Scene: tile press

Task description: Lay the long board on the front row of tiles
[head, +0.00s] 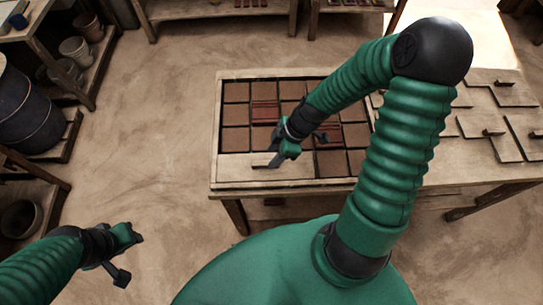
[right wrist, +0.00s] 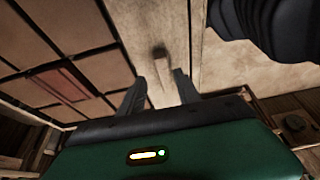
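The pale board (head: 235,168) lies along the left part of the front row in the tile frame (head: 214,140), with a small raised handle (head: 259,165). Brown tiles (head: 236,138) show behind it and at its right end (head: 331,163). My right gripper (head: 273,158) is over the handle. In the right wrist view its fingers (right wrist: 160,82) stand open on either side of the handle (right wrist: 158,64), with gaps showing, above the board (right wrist: 150,22). My left gripper (head: 129,258) is open and empty, away from the table at the lower left.
Other pale boards with handles (head: 485,125) lie on the right half of the table (head: 400,192). Reddish ribbed tiles (head: 265,111) sit among the plain ones. Shelves with pots (head: 75,48) and a dark barrel (head: 25,110) stand at left. The floor between is clear.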

